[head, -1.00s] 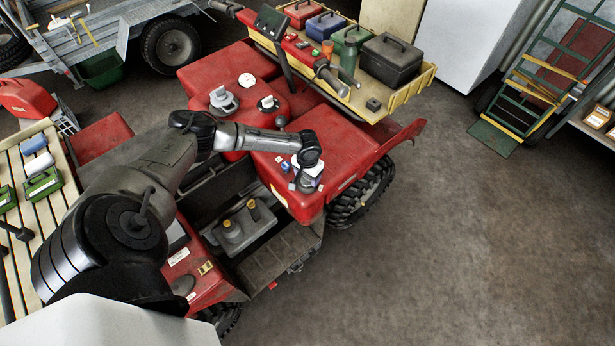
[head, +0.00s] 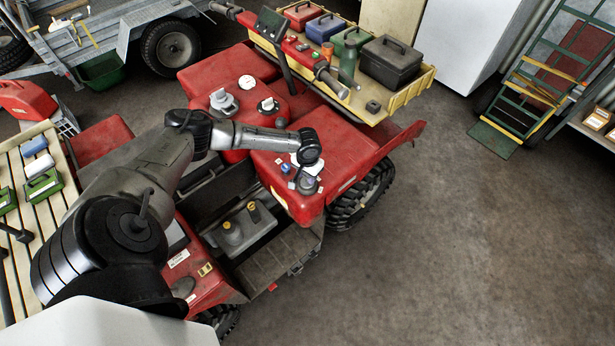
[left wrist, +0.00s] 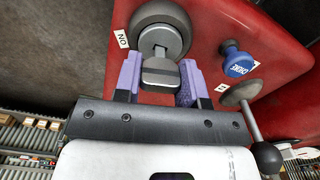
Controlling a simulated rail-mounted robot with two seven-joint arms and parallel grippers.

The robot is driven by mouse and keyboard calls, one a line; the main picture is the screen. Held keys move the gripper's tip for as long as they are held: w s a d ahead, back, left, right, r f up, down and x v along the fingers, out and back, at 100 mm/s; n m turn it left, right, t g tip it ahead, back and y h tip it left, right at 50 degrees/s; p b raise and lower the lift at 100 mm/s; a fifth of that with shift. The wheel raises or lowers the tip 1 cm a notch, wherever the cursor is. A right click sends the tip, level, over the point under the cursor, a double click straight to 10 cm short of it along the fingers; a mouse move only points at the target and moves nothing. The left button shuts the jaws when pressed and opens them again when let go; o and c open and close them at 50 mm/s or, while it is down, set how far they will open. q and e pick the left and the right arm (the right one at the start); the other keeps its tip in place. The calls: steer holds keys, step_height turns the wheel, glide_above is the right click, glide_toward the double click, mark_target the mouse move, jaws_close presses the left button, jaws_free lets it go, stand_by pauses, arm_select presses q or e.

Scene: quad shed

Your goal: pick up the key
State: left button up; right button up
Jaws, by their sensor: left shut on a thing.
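The key (left wrist: 162,72) shows in the left wrist view as a dark grey head on a metal shaft, in front of a round metal switch (left wrist: 163,35) on the red quad's body. My left gripper (left wrist: 160,82) is shut on the key, with its purple-lined fingers on both sides of the head. Whether the shaft is still inside the switch I cannot tell. In the head view the left gripper (head: 306,182) is at the corner of the red quad (head: 335,150), and the key is hidden there. My right gripper is not in view.
A blue choke knob (left wrist: 238,64) and a lever with a black ball (left wrist: 266,157) are close to the right of the gripper in the left wrist view. A yellow rack (head: 422,80) with several boxes is behind. Floor (head: 480,240) at the right is clear.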

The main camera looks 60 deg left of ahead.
arm_select(q)
steer(key=r, duration=0.2)
steer(key=shift+w+d+r, duration=0.1)
steer(key=shift+d+r, duration=0.25)
steer(key=shift+r, duration=0.05)
steer(key=w+d+r, duration=0.3)
steer(key=d+r, duration=0.3)
steer(key=d, duration=0.4)
steer(key=shift+w+d+r, duration=0.2)
steer(key=shift+d+r, duration=0.05)
